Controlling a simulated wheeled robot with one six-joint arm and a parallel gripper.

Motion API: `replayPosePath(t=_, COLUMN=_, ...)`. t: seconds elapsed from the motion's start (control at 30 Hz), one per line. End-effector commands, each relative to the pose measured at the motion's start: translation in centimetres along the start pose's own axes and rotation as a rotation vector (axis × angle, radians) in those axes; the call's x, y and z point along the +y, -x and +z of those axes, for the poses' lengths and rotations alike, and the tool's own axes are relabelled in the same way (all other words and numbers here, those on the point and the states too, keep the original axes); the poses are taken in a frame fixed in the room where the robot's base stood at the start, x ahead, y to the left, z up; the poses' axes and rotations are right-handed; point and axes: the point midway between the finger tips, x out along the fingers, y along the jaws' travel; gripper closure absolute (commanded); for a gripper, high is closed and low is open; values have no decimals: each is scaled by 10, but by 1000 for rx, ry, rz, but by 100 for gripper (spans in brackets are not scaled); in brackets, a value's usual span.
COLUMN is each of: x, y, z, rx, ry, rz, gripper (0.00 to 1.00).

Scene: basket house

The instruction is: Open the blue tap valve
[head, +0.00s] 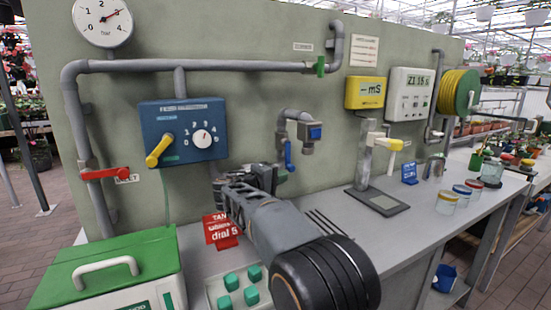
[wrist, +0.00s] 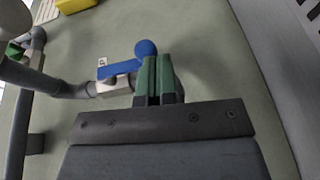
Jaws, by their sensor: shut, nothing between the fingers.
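The blue tap valve (head: 289,155) is a blue lever hanging below a grey pipe on the green wall panel. In the wrist view the blue lever (wrist: 122,70) ends in a round knob, close beside the tips of my fingers. My gripper (head: 274,178) is in front of the panel, just below and left of the lever. In the wrist view my gripper (wrist: 158,62) has its two green-padded fingers together, with nothing between them. The fingertips overlap the knob's lower edge in the picture; I cannot tell whether they touch it.
A blue dial box (head: 182,132) with a yellow lever is on the panel to the left. A red lever (head: 106,173) and a green valve (head: 320,67) sit on the pipes. A tap stand (head: 376,200) stands right on the bench. A green-lidded box (head: 105,268) and red sign (head: 220,230) are nearer.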

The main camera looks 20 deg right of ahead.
Motion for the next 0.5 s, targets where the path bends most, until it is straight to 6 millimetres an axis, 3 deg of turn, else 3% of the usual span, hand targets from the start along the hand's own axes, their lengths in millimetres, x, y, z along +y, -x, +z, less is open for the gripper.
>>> replayPosePath(t=0.3, x=1, y=68, z=-1, rx=9, ry=1, rz=1, gripper=100)
replayPosePath(t=0.5, x=1, y=101, z=-1, rx=6, ry=0, rz=1, gripper=100)
